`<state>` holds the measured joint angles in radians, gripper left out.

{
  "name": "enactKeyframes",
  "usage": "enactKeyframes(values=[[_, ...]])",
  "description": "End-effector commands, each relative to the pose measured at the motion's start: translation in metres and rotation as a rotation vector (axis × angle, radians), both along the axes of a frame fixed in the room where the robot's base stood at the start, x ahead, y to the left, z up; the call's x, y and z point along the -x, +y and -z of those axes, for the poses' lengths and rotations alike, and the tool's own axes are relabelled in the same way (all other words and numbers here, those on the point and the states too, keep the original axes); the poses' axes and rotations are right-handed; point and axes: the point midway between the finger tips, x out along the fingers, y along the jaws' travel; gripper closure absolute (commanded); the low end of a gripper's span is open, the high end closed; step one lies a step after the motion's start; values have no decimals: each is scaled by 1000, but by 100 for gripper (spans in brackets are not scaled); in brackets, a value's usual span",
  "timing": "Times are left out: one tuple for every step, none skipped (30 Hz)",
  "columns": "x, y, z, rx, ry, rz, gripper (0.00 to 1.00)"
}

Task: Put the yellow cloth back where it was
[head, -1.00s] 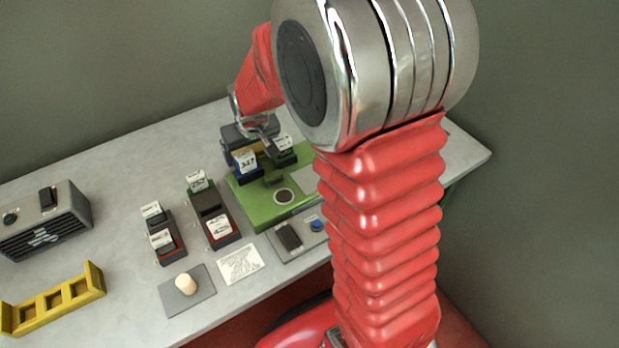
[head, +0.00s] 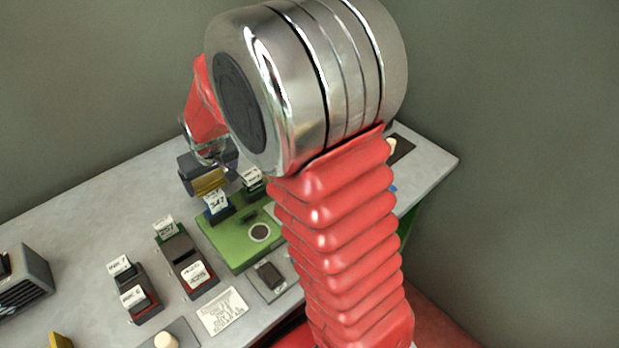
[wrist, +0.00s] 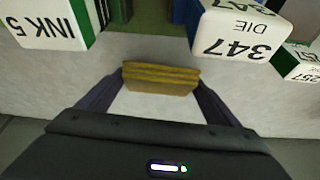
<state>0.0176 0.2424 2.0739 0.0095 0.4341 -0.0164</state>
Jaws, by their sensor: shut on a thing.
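The yellow cloth (wrist: 160,77) is a folded, layered strip between the two fingers of my gripper (wrist: 157,84) in the wrist view. My gripper is shut on it. In the head view my gripper (head: 207,174) is at the back of the table, and the cloth (head: 209,183) shows as a yellow patch under it, just behind the white-topped block marked 347 (head: 216,204). The wrist view shows grey surface below the cloth; I cannot tell whether they touch.
The INK 5 block (wrist: 45,22) and the 347 DIE block (wrist: 240,32) flank the cloth. A green base (head: 232,243) stands in front. Labelled block holders (head: 185,262) stand to the left. A grey vented box (head: 24,281) is far left. Bare table (head: 95,208) lies left of my gripper.

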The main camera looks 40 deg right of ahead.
Motion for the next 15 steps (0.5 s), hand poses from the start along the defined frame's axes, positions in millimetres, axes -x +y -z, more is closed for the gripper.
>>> enactKeyframes(values=[[-4, 1, -5, -1, -2, 4, 51], [-7, 1, -9, -1, -1, 10, 51], [-12, 2, -15, -3, -2, 19, 51], [-15, 3, -21, -5, -1, 29, 51], [-20, 4, -27, -5, -1, 39, 51], [-26, 5, -37, -6, 0, 55, 51], [-31, 6, -46, -7, 0, 69, 51], [-36, 7, -55, -8, 1, 84, 51], [-42, 8, -67, -8, 1, 105, 51], [-47, 9, -77, -8, 2, 123, 51], [-51, 9, -87, -8, 2, 142, 51], [-56, 10, -99, -6, 2, 166, 51], [-59, 10, -108, -5, 2, 184, 51], [-61, 10, -117, -4, 2, 201, 51], [-64, 11, -127, -3, 1, 222, 51]])
